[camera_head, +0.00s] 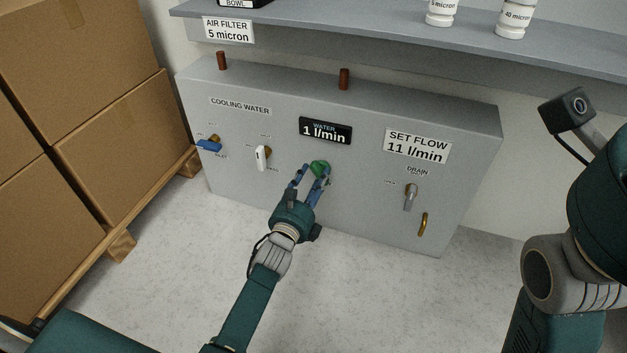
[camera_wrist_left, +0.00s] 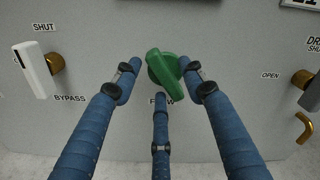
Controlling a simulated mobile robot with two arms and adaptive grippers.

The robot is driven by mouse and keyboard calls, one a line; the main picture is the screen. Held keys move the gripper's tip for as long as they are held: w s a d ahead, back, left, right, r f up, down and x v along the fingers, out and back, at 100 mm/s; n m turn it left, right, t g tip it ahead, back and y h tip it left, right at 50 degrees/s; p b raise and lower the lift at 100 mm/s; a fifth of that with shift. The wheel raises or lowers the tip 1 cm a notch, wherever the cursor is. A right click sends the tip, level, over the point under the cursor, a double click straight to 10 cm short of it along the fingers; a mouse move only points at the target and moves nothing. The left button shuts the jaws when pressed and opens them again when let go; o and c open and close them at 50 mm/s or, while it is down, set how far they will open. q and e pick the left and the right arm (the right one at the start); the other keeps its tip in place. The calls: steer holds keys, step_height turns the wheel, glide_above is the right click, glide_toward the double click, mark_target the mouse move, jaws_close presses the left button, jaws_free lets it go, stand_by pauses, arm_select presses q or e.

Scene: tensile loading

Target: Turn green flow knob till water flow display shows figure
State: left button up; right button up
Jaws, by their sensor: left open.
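The green flow knob (camera_head: 320,167) sits on the front of the grey panel (camera_head: 240,150), below the water display. It also shows in the left wrist view (camera_wrist_left: 163,72), its grip tilted down to the right. The water display (camera_head: 325,130) reads 1 l/min. The white set flow label (camera_head: 417,145) reads 11 l/min. My left gripper (camera_head: 312,178) is open at the knob; in the left wrist view its blue fingers (camera_wrist_left: 160,85) are spread around it, the right finger close beside the knob. Whether they touch it I cannot tell. My right gripper is not in view.
A blue inlet lever (camera_head: 209,145) and a white bypass lever (camera_head: 262,157) are left of the knob. A grey drain lever (camera_head: 411,197) and brass spout (camera_head: 423,224) are to its right. Cardboard boxes (camera_head: 80,60) stand left; a shelf (camera_head: 390,32) overhangs the panel.

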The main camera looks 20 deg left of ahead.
arm_select(q)
jaws_close()
